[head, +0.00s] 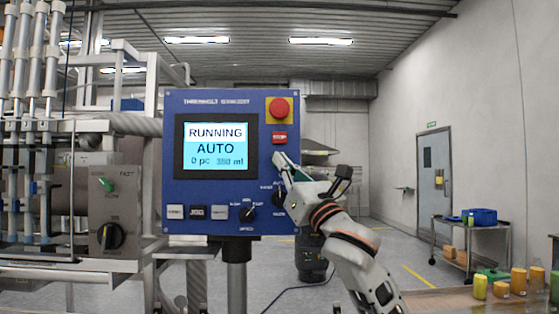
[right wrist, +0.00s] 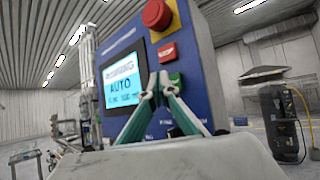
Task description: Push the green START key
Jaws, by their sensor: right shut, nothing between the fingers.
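The blue control panel (head: 232,104) faces me with its lit screen (head: 215,146) reading RUNNING, AUTO, 0 pc and 380 ml. The green START key (right wrist: 175,80) shows in the right wrist view, below the red key (right wrist: 167,52), and is partly covered by a fingertip. In the head view my gripper hides it. My right gripper (head: 277,157) is shut and empty, with its tips at the panel's right side. In the right wrist view its tips (right wrist: 161,78) are at the green key; I cannot tell whether they touch it. My left gripper is not in view.
A red emergency button (head: 279,109) on a yellow base sits above the red key. Selector knobs (head: 248,213) and small keys (head: 197,212) line the panel's bottom. Filler pipework stands at left. A cart (head: 470,228) and several yellow containers (head: 518,280) are at right.

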